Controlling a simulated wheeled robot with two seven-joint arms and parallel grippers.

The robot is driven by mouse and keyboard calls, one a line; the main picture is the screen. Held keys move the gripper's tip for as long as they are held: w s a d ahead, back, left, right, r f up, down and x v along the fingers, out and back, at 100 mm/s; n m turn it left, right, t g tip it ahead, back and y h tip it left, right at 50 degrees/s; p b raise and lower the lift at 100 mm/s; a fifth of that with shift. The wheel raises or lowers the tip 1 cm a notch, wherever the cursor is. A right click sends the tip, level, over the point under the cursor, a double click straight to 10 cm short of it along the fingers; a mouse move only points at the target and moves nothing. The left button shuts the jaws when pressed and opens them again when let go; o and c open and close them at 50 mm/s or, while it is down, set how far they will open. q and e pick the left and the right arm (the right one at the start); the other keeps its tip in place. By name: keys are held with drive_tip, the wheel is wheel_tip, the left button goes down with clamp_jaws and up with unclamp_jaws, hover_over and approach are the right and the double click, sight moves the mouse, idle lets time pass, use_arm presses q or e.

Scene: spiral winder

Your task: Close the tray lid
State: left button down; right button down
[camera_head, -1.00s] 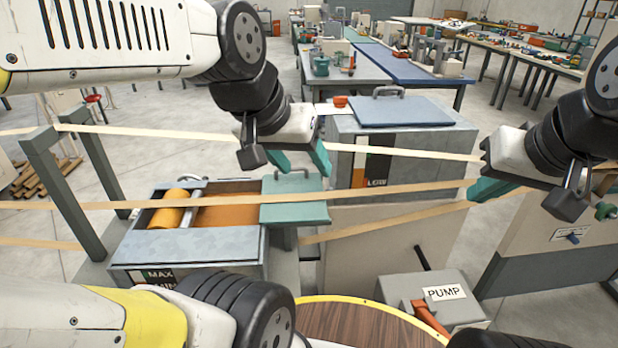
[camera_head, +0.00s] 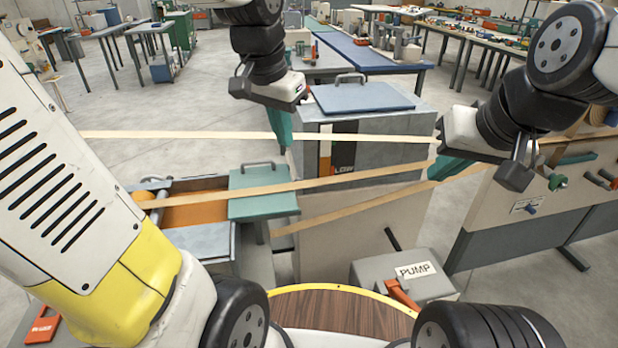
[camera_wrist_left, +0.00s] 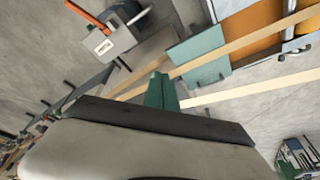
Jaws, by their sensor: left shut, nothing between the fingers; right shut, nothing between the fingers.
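The teal tray lid (camera_head: 262,201) with a grey handle lies flat over the right end of the grey tray (camera_head: 205,240). Left of it the tray is uncovered, showing an orange-brown inside (camera_head: 195,214) and a yellow roller, partly hidden by my left arm. My left gripper (camera_head: 281,130) is shut and empty, up and to the right of the lid handle, apart from it. In the left wrist view its teal fingers (camera_wrist_left: 160,90) are together, beside the lid (camera_wrist_left: 199,53). My right gripper (camera_head: 447,168) is shut and empty at the right, far from the lid, close to the tan bands.
Long pale bands (camera_head: 370,175) cross the space above the lid and tray. A grey cabinet (camera_head: 390,148) with a blue-grey handled cover (camera_head: 362,97) stands behind. A box labelled PUMP (camera_head: 405,270) is in front right. Open floor lies at back left.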

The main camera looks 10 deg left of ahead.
sight(234, 206)
use_arm(q)
drive_tip(key=w+d+f+m+g+y, duration=0.25)
drive_tip(key=w+d+f+m, duration=0.2)
drive_tip(key=w+f, duration=0.45)
drive_tip(key=w+d+f+m+g+y, duration=0.25)
drive_tip(key=w+d+f+m, duration=0.2)
drive_tip(key=w+f, duration=0.35)
drive_tip(key=s+a+f, duration=0.2)
drive_tip(key=a+f, duration=0.5)
drive_tip(key=f, duration=0.2)
drive_tip(key=shift+s+a, duration=0.15)
drive_tip(key=shift+a, duration=0.1)
drive_tip(key=shift+a, duration=0.1)
drive_tip(key=s+a, duration=0.2)
drive_tip(key=a, duration=0.4)
drive_tip(key=s+a, duration=0.2)
drive_tip(key=a, duration=0.3)
drive_tip(key=s+a, duration=0.2)
drive_tip(key=a, duration=0.4)
drive_tip(key=shift+s+a, duration=0.3)
drive_tip(key=shift+a, duration=0.05)
